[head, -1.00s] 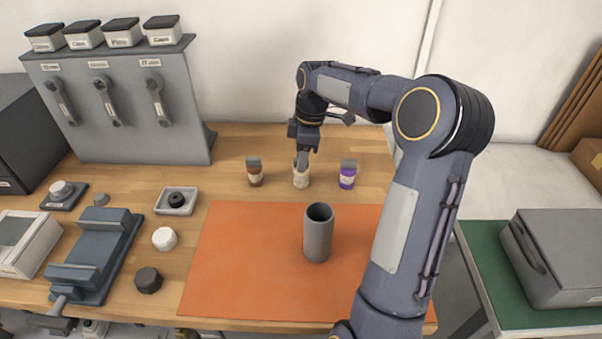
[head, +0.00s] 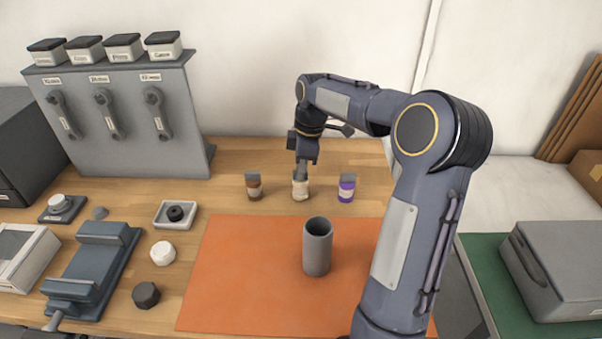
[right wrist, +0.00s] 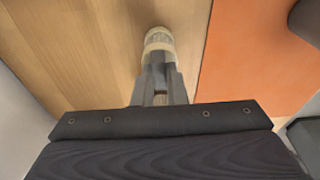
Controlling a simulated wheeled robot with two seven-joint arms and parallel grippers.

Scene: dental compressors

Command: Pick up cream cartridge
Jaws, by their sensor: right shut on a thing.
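The cream cartridge (head: 300,189) stands upright on the wooden table behind the orange mat, between a brown cartridge and a purple one. My right gripper (head: 301,174) reaches down over it from behind and is shut on its upper part. In the right wrist view the cream cartridge (right wrist: 158,40) shows at the tips of the closed fingers (right wrist: 160,68). I cannot tell any gap between the cartridge and the table. My left gripper is not in view.
The brown cartridge (head: 254,187) and the purple cartridge (head: 347,188) stand close on either side. A grey cylinder (head: 317,247) stands on the orange mat (head: 240,270). A white tray (head: 175,215), a white knob (head: 163,253) and a dark vise (head: 96,265) are at the left.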

